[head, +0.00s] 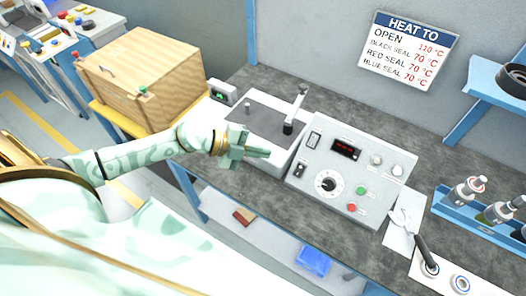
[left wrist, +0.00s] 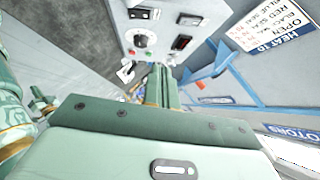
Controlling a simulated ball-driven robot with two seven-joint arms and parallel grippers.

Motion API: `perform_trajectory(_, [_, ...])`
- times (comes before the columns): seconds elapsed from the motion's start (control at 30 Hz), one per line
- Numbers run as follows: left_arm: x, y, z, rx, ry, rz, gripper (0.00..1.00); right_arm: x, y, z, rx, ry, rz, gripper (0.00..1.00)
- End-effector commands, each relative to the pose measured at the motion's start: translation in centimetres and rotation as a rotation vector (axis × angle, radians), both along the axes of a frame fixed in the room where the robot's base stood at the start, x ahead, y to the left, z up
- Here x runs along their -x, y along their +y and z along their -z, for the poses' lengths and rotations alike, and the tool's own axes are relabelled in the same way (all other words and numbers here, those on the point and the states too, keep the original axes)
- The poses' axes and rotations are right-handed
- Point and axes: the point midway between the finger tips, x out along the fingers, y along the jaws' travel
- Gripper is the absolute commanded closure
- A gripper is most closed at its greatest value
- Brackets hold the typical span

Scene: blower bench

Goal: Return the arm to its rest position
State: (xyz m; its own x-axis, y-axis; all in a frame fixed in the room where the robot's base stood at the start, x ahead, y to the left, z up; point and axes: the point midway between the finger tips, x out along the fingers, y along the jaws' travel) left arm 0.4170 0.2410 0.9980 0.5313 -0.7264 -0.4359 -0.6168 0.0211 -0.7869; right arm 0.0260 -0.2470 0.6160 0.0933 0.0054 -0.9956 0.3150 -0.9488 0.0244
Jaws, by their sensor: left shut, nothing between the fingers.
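My left arm comes in from the left in the head view, and my left gripper (head: 258,153) is shut and empty. It is above the front part of the bench, just in front of the white unit with a dark top plate (head: 254,119) and left of the control panel (head: 350,160). In the left wrist view the shut green fingers (left wrist: 161,88) point toward the control panel (left wrist: 165,22). My right gripper is in neither view.
A wooden crate (head: 145,80) stands left of the bench. A blue rack (head: 480,222) with several fittings and a tool on a white sheet (head: 402,231) lie at the right. A sign (head: 408,50) hangs on the wall. A lower shelf (head: 272,240) holds a blue bin (head: 313,260).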

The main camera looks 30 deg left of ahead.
Motion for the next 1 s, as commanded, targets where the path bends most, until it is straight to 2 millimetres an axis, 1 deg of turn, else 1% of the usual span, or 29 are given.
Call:
perform_trajectory(0.27, [0.0, 0.0, 0.0, 0.001, -0.001, 0.000, 1.00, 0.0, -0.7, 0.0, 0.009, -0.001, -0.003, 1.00])
perform_trajectory(0.37, [-0.2, -0.7, -0.5, 0.023, -0.031, -0.019, 1.00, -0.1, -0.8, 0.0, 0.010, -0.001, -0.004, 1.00])
perform_trajectory(0.47, [-0.9, -2.6, -2.5, 0.100, -0.131, -0.110, 1.00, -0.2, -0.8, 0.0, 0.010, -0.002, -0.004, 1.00])
perform_trajectory(0.5, [-1.3, -3.3, -3.8, 0.143, -0.184, -0.181, 1.00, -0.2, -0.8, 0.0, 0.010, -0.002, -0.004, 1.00])
perform_trajectory(0.57, [-1.8, -3.7, -5.9, 0.206, -0.259, -0.326, 1.00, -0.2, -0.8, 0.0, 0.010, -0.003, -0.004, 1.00])
perform_trajectory(0.6, [-1.9, -3.5, -7.2, 0.238, -0.293, -0.447, 1.00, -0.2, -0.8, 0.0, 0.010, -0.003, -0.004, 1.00])
perform_trajectory(0.63, [-1.8, -2.9, -7.9, 0.254, -0.308, -0.545, 1.00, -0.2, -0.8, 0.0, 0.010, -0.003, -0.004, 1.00])
perform_trajectory(0.67, [-1.6, -2.2, -8.5, 0.259, -0.311, -0.645, 1.00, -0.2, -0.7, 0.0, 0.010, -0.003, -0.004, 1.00])
perform_trajectory(0.7, [-1.1, -1.0, -8.8, 0.255, -0.298, -0.774, 1.00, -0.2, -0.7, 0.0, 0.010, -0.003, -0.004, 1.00])
perform_trajectory(0.77, [0.1, 0.8, -8.6, 0.227, -0.252, -0.941, 1.00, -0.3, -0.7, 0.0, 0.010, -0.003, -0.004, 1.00])
perform_trajectory(0.8, [1.1, 1.8, -8.3, 0.201, -0.210, -1.031, 1.00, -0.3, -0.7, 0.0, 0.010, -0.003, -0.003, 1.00])
perform_trajectory(0.87, [2.7, 3.0, -7.6, 0.155, -0.140, -1.139, 1.00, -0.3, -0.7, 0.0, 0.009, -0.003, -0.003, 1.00])
perform_trajectory(0.9, [3.9, 3.6, -7.2, 0.124, -0.091, -1.196, 1.00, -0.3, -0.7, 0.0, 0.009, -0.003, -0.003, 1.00])
perform_trajectory(0.97, [5.6, 4.4, -6.4, 0.074, -0.017, -1.264, 1.00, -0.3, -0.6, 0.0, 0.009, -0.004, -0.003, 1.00])
perform_trajectory(1.0, [6.7, 4.8, -6.0, 0.041, 0.032, -1.300, 1.00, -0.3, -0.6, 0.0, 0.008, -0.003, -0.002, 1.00])
